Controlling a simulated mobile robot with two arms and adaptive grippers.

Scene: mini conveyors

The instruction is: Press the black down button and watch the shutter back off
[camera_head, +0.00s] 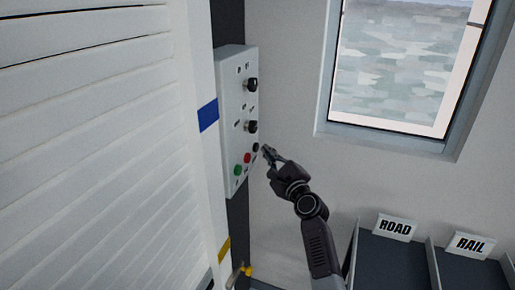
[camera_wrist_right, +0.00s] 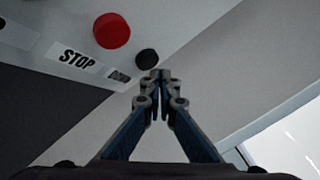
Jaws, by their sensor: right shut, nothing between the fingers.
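The light grey control box (camera_head: 229,125) hangs on the wall beside the shutter. The small black down button (camera_head: 256,147) sits at its lower right, to the right of the red button (camera_head: 247,158). In the right wrist view the black button (camera_wrist_right: 147,58) shows above a label reading DOWN, next to the red button (camera_wrist_right: 112,31) labelled STOP. My right gripper (camera_head: 267,151) is shut and empty, its tips close to the black button; whether they touch it I cannot tell. The slatted white shutter (camera_head: 95,150) fills the left. My left gripper is not in view.
A green button (camera_head: 238,170) and two black knobs (camera_head: 251,85) are on the same box. A window (camera_head: 400,60) is on the wall at upper right. Dark bins with ROAD (camera_head: 394,227) and RAIL (camera_head: 468,244) signs stand at lower right.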

